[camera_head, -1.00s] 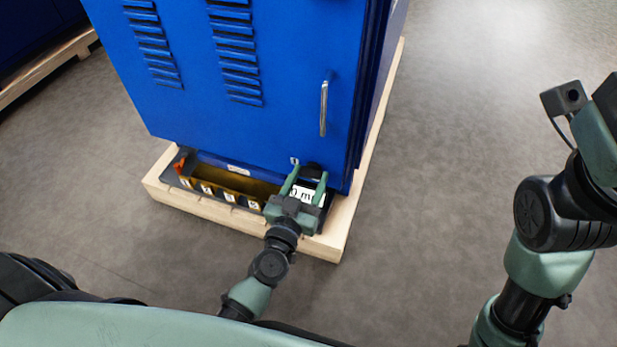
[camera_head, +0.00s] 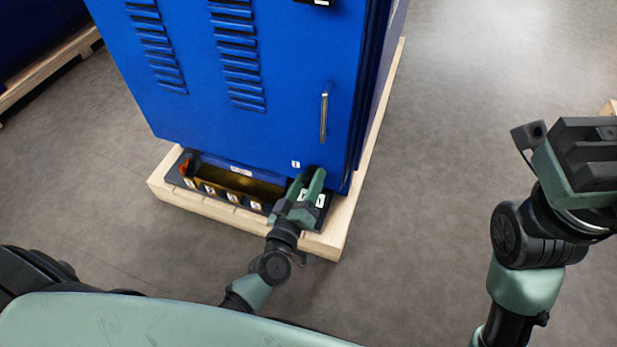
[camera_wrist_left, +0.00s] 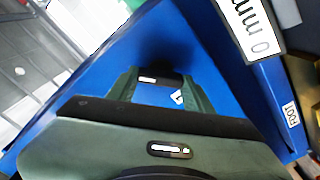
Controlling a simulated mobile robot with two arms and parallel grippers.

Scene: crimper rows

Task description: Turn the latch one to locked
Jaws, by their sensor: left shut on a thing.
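Latch one is a small black handle (camera_wrist_left: 160,78) low on the front of the blue cabinet (camera_head: 250,60). In the left wrist view it sits between the fingertips of my left gripper (camera_wrist_left: 160,88), which is shut on it. A white label with a 1 (camera_wrist_left: 177,97) is beside it; the label also shows in the head view (camera_head: 296,163). In the head view my left gripper (camera_head: 307,180) is seen nearly edge-on and hides the latch. My right gripper (camera_head: 590,150) is at the right edge, far from the cabinet; its jaw opening cannot be made out.
A metal door handle (camera_head: 323,118) is above the latch. Below is a yellowish tray (camera_head: 235,181) with several numbered tags. A "0 mm" plate (camera_wrist_left: 250,25) is close to the gripper. The cabinet stands on a wooden pallet (camera_head: 340,220). The floor (camera_head: 440,180) at right is clear.

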